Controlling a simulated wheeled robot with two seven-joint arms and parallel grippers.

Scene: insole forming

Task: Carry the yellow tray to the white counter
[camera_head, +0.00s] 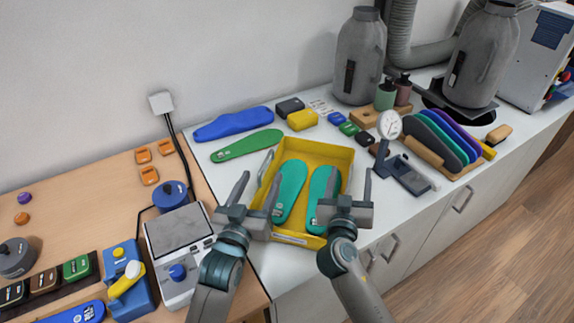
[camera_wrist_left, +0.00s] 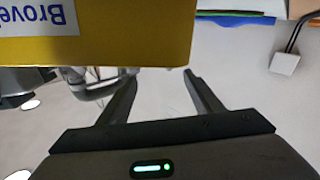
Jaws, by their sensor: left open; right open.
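The yellow tray (camera_head: 341,158) sits on the white counter (camera_head: 420,205) near its left end, with two teal insoles (camera_head: 290,185) lying in it. My left gripper (camera_head: 257,190) is at the tray's left side, and its fingers stand apart. My right gripper (camera_head: 348,188) is at the tray's right side, also open. In the left wrist view the tray's yellow wall with a label (camera_wrist_left: 120,35) fills the upper left, beside the open left fingers (camera_wrist_left: 160,90). A metal handle (camera_wrist_left: 95,88) shows near the left finger there. Nothing is visibly held between either pair of fingers.
Blue (camera_head: 232,124) and green (camera_head: 246,145) insoles lie behind the tray. A dial gauge (camera_head: 389,126) and a rack of insoles (camera_head: 445,140) stand to its right. A scale (camera_head: 180,230) sits on the wooden table at left. Grey canisters (camera_head: 361,60) stand at the back.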

